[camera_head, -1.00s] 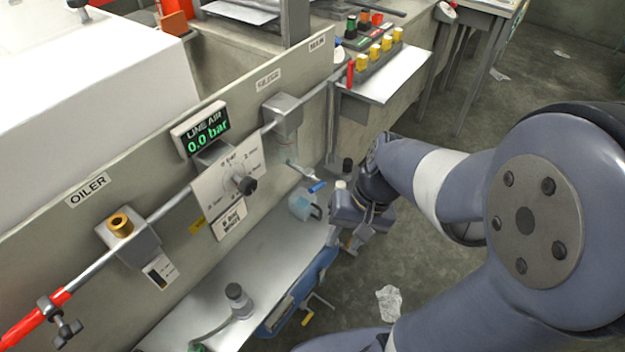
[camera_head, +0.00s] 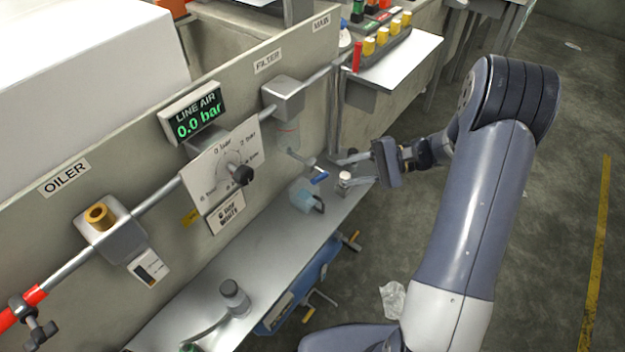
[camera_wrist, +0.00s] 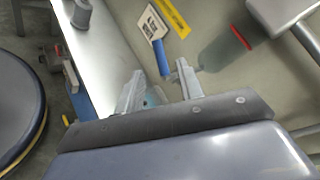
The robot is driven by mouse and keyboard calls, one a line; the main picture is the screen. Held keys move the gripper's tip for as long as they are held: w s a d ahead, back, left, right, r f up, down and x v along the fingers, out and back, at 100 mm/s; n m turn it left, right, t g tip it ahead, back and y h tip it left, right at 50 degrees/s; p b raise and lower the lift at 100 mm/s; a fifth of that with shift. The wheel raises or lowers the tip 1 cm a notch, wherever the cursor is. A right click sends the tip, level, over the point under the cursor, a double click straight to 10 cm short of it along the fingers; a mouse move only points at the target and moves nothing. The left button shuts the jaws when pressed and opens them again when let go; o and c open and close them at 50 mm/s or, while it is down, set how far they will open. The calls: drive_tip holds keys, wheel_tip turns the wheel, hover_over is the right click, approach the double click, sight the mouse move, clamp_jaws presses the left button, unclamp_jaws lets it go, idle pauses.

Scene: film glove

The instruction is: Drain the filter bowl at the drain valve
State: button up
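The clear filter bowl (camera_head: 288,136) hangs under the grey filter housing (camera_head: 283,98); in the wrist view the bowl (camera_wrist: 222,52) shows a red line. Below it is the drain valve with a blue lever (camera_head: 320,178). A pale blue jug (camera_head: 306,196) stands on the shelf beneath. My gripper (camera_head: 352,168) is open at the shelf's right end, just right of the lever. In the wrist view its fingers (camera_wrist: 159,84) are apart, with the blue lever (camera_wrist: 164,60) ahead of the gap. I cannot tell whether a finger touches the lever. The jug is partly hidden behind the fingers.
A regulator knob (camera_head: 241,174) and the oiler (camera_head: 112,228) project from the panel at left. A grey canister (camera_head: 234,297) stands on the shelf (camera_head: 270,245). The display (camera_head: 195,116) reads 0.0 bar.

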sight(322, 178)
drive_tip(key=x, duration=1)
drive_tip(key=shift+c, duration=0.5)
clamp_jaws()
